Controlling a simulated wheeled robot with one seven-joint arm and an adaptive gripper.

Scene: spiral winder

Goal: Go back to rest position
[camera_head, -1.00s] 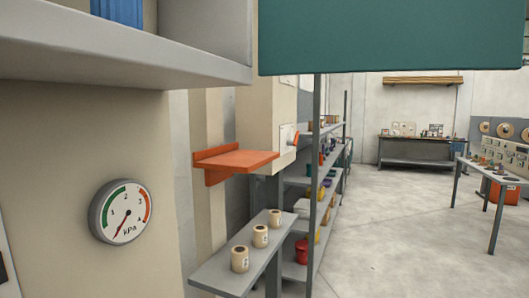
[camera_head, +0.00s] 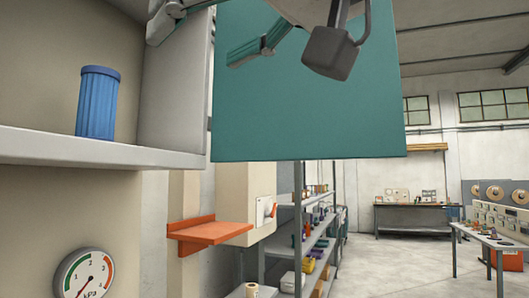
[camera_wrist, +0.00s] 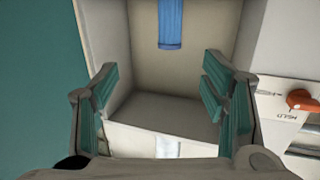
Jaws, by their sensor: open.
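My gripper (camera_wrist: 155,88) is open and empty in the wrist view, its two green-padded fingers wide apart. Between and beyond them is an open pale compartment (camera_wrist: 165,108). A blue ribbed cylinder (camera_head: 98,105) stands upright on the compartment's floor in the head view. It also shows at the top of the wrist view (camera_wrist: 172,25), beyond the fingers and apart from them. Parts of my gripper show along the top edge of the head view, in front of a teal panel (camera_head: 300,125), and are partly cut off. No rest position is marked in view.
An orange shelf (camera_head: 210,232) juts out below the compartment, beside an orange lever (camera_head: 273,211). A pressure gauge (camera_head: 85,275) is at lower left. Grey shelving (camera_head: 318,235) with several items stands behind. Open floor (camera_head: 395,270) lies to the right, before a workbench (camera_head: 412,217).

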